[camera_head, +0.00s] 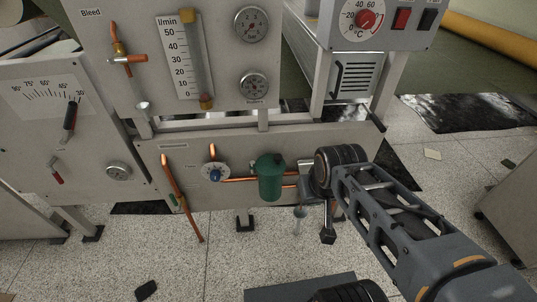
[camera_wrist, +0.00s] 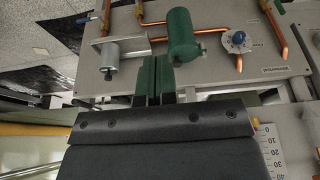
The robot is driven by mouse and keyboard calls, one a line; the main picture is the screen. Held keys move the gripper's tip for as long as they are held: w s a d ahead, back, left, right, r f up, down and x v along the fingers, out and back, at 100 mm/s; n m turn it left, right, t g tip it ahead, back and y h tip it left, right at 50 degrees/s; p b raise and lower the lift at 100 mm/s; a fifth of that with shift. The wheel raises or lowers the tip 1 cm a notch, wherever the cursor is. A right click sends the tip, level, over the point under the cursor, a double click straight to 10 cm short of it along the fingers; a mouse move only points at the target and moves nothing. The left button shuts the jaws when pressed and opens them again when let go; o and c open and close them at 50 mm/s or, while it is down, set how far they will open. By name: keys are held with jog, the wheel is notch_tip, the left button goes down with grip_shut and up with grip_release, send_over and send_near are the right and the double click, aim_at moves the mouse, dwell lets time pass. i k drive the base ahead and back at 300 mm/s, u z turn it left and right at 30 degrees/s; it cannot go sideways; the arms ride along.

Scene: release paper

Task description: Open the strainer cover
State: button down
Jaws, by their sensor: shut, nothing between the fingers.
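The green strainer (camera_head: 270,177) is mounted on the lower front panel, between copper pipes. Its rounded cover appears closed in the camera_head view, though the seam is too small to make out. In the camera_wrist view, where the panel appears upside down, the strainer (camera_wrist: 184,38) stands just beyond the fingertips and slightly to their right. My gripper (camera_wrist: 153,62) is shut and empty, with its two green fingers side by side. I cannot tell whether the fingertips touch the strainer. In the camera_head view my arm hides the fingers.
A metal cylinder (camera_wrist: 110,54) on a bracket sits beside the strainer. A dial with a blue knob (camera_head: 215,174) is on its other side. A bent copper pipe (camera_head: 182,200) stands out at the left. The flow scale panel (camera_head: 184,60) overhangs above.

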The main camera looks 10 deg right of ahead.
aim_at(267, 166)
jog(key=u, duration=0.5)
jog(key=i, duration=0.55)
jog(key=u, duration=0.3)
